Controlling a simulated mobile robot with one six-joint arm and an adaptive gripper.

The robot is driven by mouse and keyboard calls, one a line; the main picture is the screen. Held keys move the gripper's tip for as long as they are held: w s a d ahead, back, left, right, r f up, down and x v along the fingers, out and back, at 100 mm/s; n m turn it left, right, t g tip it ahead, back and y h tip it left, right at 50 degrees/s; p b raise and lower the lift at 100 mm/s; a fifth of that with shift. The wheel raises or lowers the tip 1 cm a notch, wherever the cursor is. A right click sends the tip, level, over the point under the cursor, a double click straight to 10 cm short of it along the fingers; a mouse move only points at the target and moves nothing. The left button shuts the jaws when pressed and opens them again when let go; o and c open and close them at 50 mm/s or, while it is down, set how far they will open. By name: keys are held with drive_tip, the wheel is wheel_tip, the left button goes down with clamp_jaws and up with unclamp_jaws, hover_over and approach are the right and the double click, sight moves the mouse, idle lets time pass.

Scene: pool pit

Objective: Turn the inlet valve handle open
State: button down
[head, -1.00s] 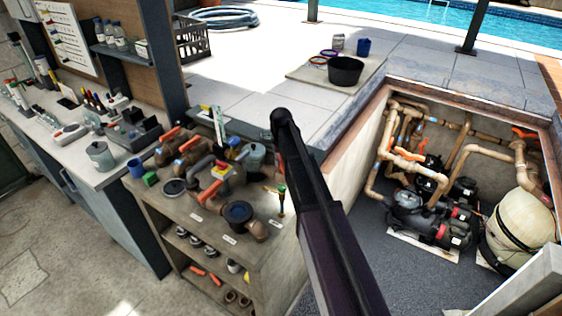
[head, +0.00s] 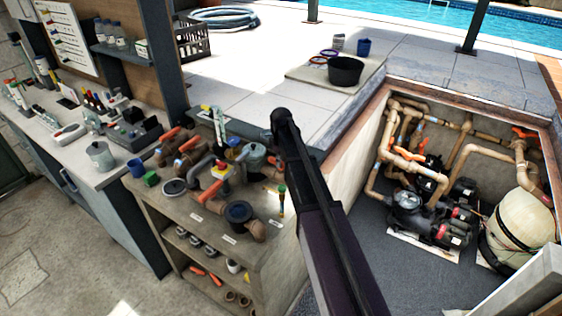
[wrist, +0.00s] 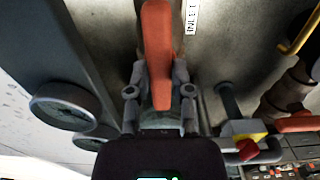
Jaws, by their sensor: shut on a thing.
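The orange inlet valve handle (wrist: 157,40) stands upright in the middle of the wrist view, beside a white label reading INLET (wrist: 192,16). My gripper (wrist: 160,92) has its two grey fingers on either side of the handle's lower part and is shut on it. The valve body below is mostly hidden by the gripper. In the head view my dark arm crosses the middle, and the gripper's fingers cannot be made out. I cannot tell the inlet handle apart there.
Valves and fittings crowd the bench, among them a yellow box with a red button (wrist: 247,138) and another orange handle (wrist: 296,124) at right in the wrist view. Grey round parts (wrist: 64,106) lie at left. The pump pit (head: 360,230) opens right of the bench.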

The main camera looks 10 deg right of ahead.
drive_tip(key=shift+s, duration=0.1)
idle(0.3)
drive_tip(key=c, duration=0.5)
unclamp_jaws()
drive_tip(key=shift+m, duration=0.4)
